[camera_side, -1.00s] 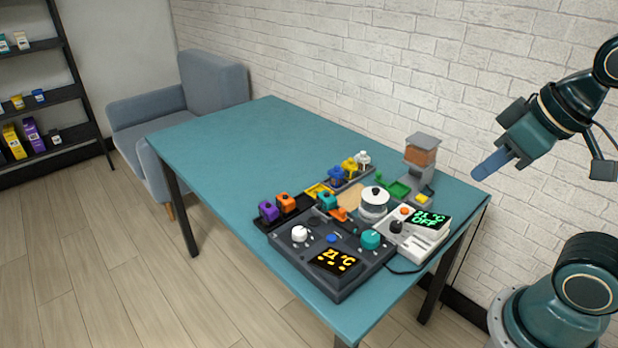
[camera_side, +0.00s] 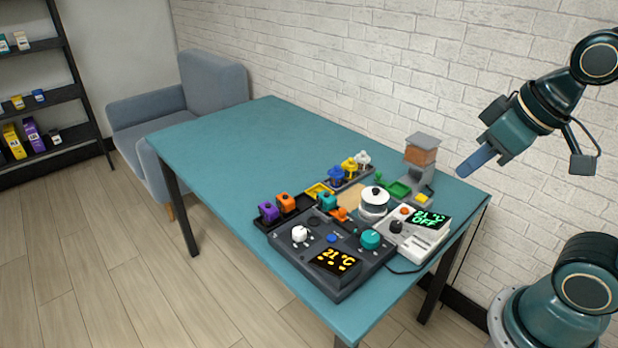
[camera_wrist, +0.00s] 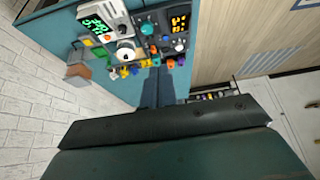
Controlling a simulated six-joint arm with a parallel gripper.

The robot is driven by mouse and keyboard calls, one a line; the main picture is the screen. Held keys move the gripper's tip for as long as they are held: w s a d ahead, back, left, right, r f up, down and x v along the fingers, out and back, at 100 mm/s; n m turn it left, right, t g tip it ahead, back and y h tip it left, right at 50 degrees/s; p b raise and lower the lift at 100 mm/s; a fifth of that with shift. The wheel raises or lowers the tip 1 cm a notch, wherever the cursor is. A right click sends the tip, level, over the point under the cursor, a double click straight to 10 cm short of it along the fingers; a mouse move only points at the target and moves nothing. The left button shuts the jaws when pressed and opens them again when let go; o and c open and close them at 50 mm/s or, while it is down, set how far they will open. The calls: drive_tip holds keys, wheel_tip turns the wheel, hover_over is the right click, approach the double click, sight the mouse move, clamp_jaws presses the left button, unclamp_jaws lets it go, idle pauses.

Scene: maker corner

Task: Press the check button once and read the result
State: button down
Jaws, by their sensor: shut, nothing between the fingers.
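A dark console (camera_side: 345,287) lies near the table's right end, with a white knob (camera_side: 299,234), a teal knob (camera_side: 370,239) and a small blue button (camera_side: 332,238). Its display (camera_side: 335,262) shows yellow "21 °C" above small yellow marks. Beside it, a white unit (camera_side: 425,246) has a black knob (camera_side: 396,227), an orange button (camera_side: 404,211) and a green display (camera_side: 431,219) reading "21 °C OFF". I cannot tell which button is the check button. My gripper (camera_side: 466,168) is shut and empty, in the air right of these devices; its fingers (camera_wrist: 156,88) show in the wrist view.
A white lidded pot (camera_side: 374,202) stands behind the devices. A grey and brown dispenser (camera_side: 421,157) stands near the wall side. Purple and orange blocks (camera_side: 276,206) and several coloured pieces crowd nearby. The table's left half (camera_side: 235,150) is clear.

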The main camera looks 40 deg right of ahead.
drive_tip(key=w+a+f+y, duration=0.1)
drive_tip(key=w+f, duration=0.3)
drive_tip(key=w, duration=0.3)
drive_tip(key=w+a+f+y, duration=0.1)
drive_tip(key=w+f+y, duration=0.15)
drive_tip(key=w, duration=0.55)
drive_tip(key=m+t+y, duration=0.2)
hover_over(336, 238)
wheel_tip(336, 238, down, 14)
drive_tip(key=shift+f, duration=0.15)
drive_tip(key=shift+f, duration=0.1)
drive_tip(key=shift+f, duration=4.25)
